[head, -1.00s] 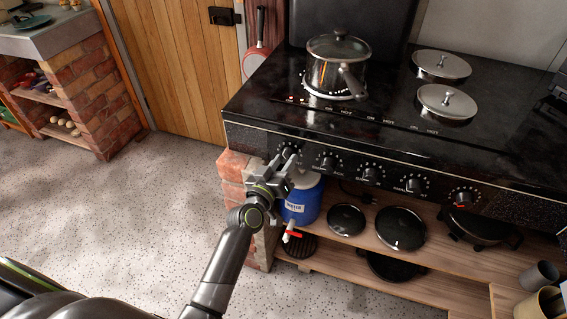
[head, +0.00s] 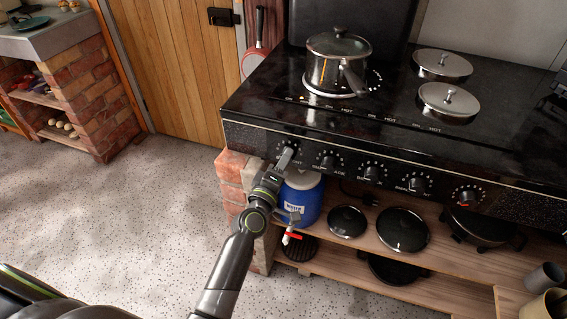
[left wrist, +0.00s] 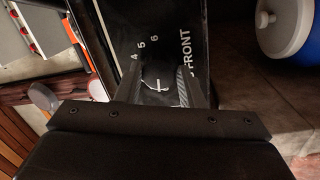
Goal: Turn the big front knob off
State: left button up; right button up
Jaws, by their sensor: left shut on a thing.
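The big front knob (head: 293,147) is the leftmost in the row on the black stove's front panel. My left gripper (head: 286,157) reaches up to it from below and is shut on it, hiding most of it in the head view. In the left wrist view the knob's black face with a white line (left wrist: 157,88) sits between my two fingers, beside the numerals 4, 5, 6 and the word FRONT. The exact setting is hard to read. My right gripper is not in view.
More knobs (head: 372,174) run along the panel to the right. A lidded pot (head: 338,65) stands on the left hotplate, its handle pointing forward. Below are a blue-and-white water container (head: 303,200) and a wooden shelf (head: 355,258) with dark pans. The floor (head: 120,220) at left is clear.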

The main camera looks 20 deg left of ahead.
pick_arm(q)
jog(key=shift+n, duration=0.7)
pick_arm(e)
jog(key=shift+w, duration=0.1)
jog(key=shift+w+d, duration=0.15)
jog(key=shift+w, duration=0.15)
pick_arm(q)
jog(key=o, duration=1)
jog(key=shift+f, duration=0.1)
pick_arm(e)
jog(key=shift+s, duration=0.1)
